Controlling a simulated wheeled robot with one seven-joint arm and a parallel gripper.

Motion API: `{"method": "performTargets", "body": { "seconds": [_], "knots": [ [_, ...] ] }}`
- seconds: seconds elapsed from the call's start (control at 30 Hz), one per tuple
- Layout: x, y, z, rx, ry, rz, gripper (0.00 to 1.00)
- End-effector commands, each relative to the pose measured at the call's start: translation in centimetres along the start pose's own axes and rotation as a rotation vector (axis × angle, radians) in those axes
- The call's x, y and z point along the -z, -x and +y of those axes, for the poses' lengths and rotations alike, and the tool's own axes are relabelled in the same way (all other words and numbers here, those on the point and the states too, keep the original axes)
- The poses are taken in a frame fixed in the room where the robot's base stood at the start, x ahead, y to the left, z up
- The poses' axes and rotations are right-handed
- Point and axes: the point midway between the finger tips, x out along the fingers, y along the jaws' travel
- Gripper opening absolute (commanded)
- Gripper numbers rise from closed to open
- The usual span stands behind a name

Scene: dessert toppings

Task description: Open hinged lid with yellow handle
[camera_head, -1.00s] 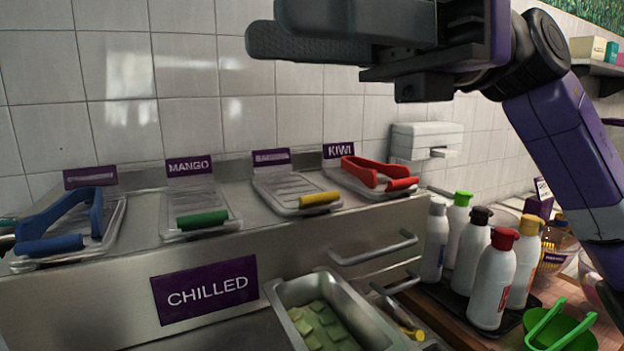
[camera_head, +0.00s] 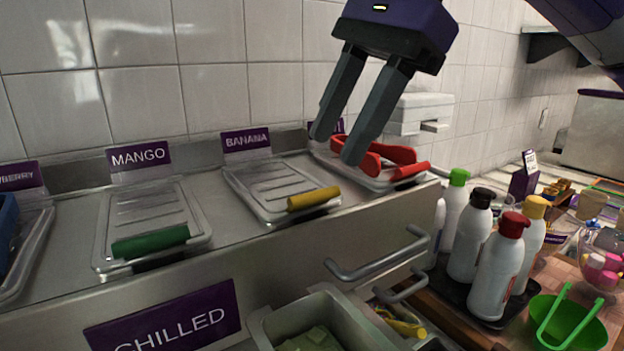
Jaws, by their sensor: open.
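The lid with the yellow handle (camera_head: 313,198) is a clear lid (camera_head: 262,180) lying shut on the metal counter, in front of the purple BANANA sign (camera_head: 245,139). Its handle lies along its front right edge. My gripper (camera_head: 336,150) is open and points down, its two dark fingers apart with nothing between them. In the picture it shows up and to the right of the yellow handle, over the back of the counter. Its fingertips overlap the view of the red tongs, and I cannot tell the depth between them.
Red tongs (camera_head: 386,158) lie on the lid with the red handle (camera_head: 411,171), at right. The lid with the green handle (camera_head: 150,242) is at left. A white wall dispenser (camera_head: 422,117) is behind. Several bottles (camera_head: 497,266) and a green bowl (camera_head: 567,322) stand at lower right.

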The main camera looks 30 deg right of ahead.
Motion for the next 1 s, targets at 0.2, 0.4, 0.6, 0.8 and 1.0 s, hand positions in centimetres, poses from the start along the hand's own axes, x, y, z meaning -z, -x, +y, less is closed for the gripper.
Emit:
{"method": "performTargets", "body": {
  "seconds": [0.2, 0.4, 0.6, 0.8, 1.0],
  "knots": [
    [-0.1, -3.4, 0.1, -0.003, 0.002, -0.002, 0.41],
    [-0.1, -5.9, 0.0, -0.001, 0.0, -0.003, 0.41],
    [-0.1, -7.0, 0.0, 0.0, 0.0, -0.004, 0.41],
    [-0.1, -7.0, 0.0, 0.0, -0.001, -0.004, 0.41],
    [-0.1, -7.0, 0.0, 0.0, -0.001, -0.004, 0.08]
  ]
}}
